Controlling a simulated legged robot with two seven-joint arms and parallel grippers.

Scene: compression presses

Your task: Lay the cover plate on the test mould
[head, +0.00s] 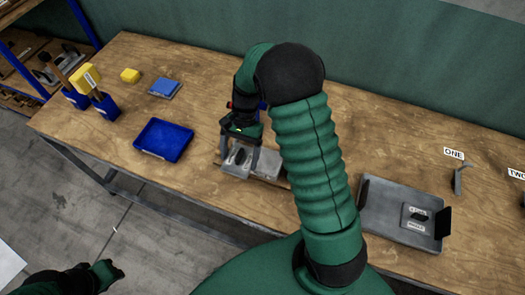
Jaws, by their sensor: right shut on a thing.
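My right gripper (239,155) points down over the middle of the bench, its two fingers either side of a small grey plate with a dark knob, which I take to be the cover plate (235,166). It is shut on it. A grey metal block, which seems to be the test mould (268,165), lies directly beside and under the plate, partly hidden by my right arm. I cannot tell whether the plate touches it. My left gripper (117,272) hangs at the lower left, away from the bench; its jaws are too dark to judge.
A grey tray (378,223) at the right holds a labelled plate (416,219) with a dark knob.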

